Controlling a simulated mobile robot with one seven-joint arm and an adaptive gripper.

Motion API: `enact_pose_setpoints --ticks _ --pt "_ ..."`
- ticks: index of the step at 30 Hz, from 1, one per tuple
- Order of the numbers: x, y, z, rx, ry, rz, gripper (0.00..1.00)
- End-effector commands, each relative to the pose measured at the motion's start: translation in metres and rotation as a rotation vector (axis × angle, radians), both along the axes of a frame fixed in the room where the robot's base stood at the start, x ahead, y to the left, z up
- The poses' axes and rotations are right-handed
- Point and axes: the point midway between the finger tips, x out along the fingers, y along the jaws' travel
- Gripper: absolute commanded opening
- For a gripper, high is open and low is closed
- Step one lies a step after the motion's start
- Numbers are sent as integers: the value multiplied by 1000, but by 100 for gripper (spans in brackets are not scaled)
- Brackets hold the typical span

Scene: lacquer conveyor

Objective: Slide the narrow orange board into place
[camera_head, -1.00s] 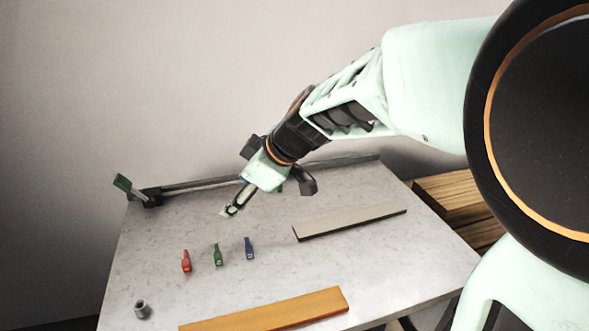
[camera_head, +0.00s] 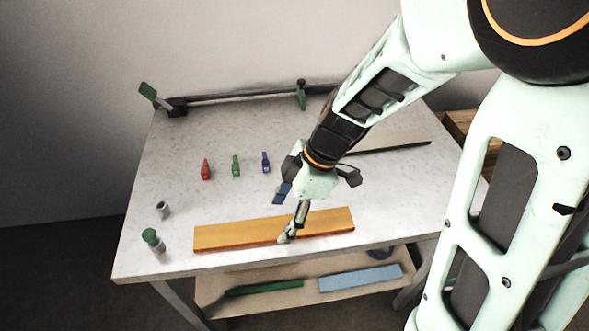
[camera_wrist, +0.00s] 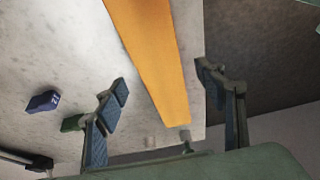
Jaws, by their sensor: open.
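The narrow orange board (camera_head: 235,234) lies flat near the front edge of the pale stone-topped table (camera_head: 190,135). In the wrist view the orange board (camera_wrist: 150,50) runs away between the two open fingers, with space on either side. My gripper (camera_head: 290,236) is over the board's middle, pointing down, and hides a small part of it. My gripper also shows in the wrist view (camera_wrist: 165,95), open and empty. I cannot tell its exact height above the board.
A grey board (camera_head: 395,141) lies behind my arm. Red (camera_head: 206,169), green (camera_head: 236,166) and blue (camera_head: 266,162) clips stand mid-table. A metal rail (camera_head: 235,97) with a green-handled stop (camera_head: 154,95) runs along the back. A green-topped bottle (camera_head: 152,240) stands front left. A lower shelf (camera_head: 215,285) holds a light-blue board.

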Motion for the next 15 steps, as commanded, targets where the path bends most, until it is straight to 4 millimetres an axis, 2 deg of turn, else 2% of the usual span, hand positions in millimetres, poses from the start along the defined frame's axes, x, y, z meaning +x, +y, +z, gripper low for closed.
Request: enact_pose_setpoints --ticks 1,6,15 --pt "-2 3 -8 -1 4 3 64" --pt "-3 9 -23 0 1 2 64" --pt "-2 11 -27 0 -1 0 64"
